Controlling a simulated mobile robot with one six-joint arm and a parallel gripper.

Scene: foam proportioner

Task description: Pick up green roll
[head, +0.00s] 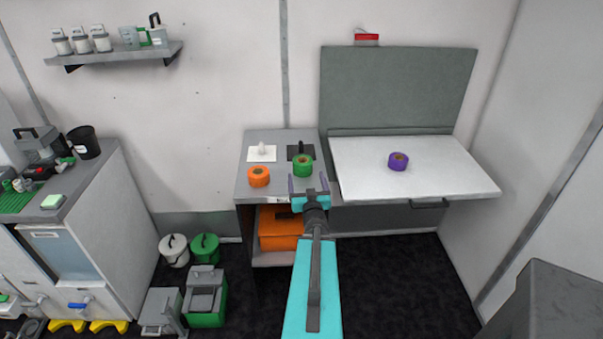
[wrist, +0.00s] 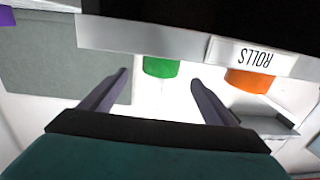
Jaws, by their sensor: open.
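The green roll (head: 303,166) sits on the grey counter, close to its front edge, beside a black square. In the wrist view the green roll (wrist: 161,67) shows between my finger lines, beyond the fingertips and partly hidden by the counter edge. My gripper (head: 309,186) is open and empty, just in front of the green roll and apart from it. In the wrist view my gripper's two purple fingers (wrist: 160,78) are spread wide.
An orange roll (head: 259,177) stands left of the green one; a purple roll (head: 398,161) lies on the white fold-down table (head: 450,182) at right. The counter's front edge carries a "ROLLS" label (wrist: 249,56). An orange box (head: 280,230) sits below.

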